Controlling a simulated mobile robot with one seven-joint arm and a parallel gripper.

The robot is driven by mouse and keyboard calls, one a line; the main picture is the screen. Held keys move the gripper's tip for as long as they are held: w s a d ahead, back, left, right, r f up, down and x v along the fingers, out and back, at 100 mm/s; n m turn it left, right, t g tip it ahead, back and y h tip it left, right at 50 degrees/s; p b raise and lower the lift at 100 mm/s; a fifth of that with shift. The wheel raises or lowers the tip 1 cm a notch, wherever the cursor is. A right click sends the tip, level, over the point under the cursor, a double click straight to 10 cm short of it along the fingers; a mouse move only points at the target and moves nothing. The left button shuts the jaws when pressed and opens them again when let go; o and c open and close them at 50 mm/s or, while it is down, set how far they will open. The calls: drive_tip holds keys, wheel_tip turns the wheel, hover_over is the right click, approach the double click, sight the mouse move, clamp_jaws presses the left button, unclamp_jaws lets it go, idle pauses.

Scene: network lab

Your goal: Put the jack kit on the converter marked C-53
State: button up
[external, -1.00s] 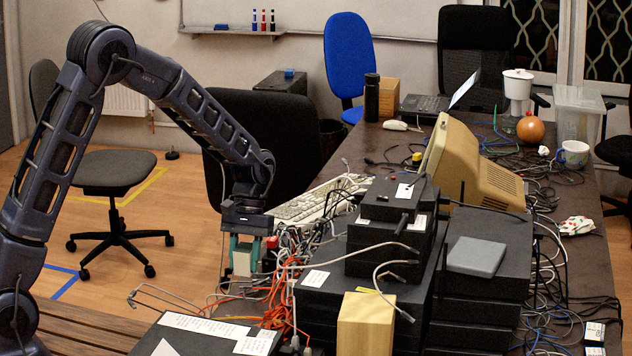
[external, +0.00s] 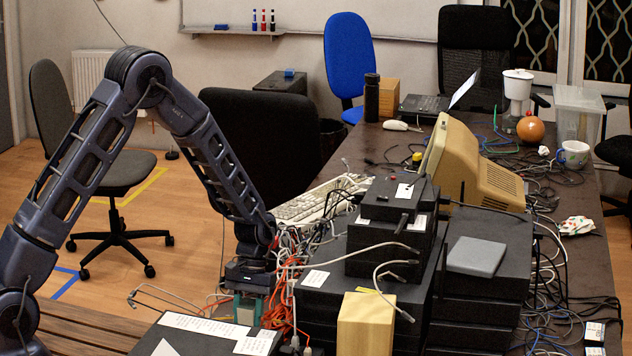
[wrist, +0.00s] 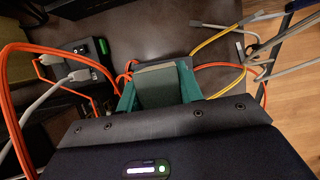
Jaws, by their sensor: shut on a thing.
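My gripper (external: 248,308) points down at the near left edge of the cluttered table. Its teal fingers are closed on a small grey-green block, apparently the jack kit, which shows between them in the wrist view (wrist: 160,88). In the external view the block is mostly hidden by the fingers and the box in front. The held block is close to the dark tabletop; I cannot tell if it touches. A small black device (wrist: 88,52) with a green light and plugged cables is at left in the wrist view. I cannot read C-53 on any box, so I cannot tell which is that converter.
Stacked black boxes (external: 480,265) with a grey block (external: 476,256) stand to the right. A tan block (external: 366,325) and a labelled black box (external: 200,340) are in front. Orange cables (wrist: 22,100) loop beside my gripper. A keyboard (external: 310,203) lies behind.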

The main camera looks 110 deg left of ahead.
drive_tip(key=shift+f, duration=0.75)
drive_tip(key=shift+f, duration=0.2)
drive_tip(key=o, duration=1)
drive_tip(key=shift+o, duration=0.2)
drive_tip(key=v, duration=1.2)
drive_tip(key=shift+r, duration=0.2)
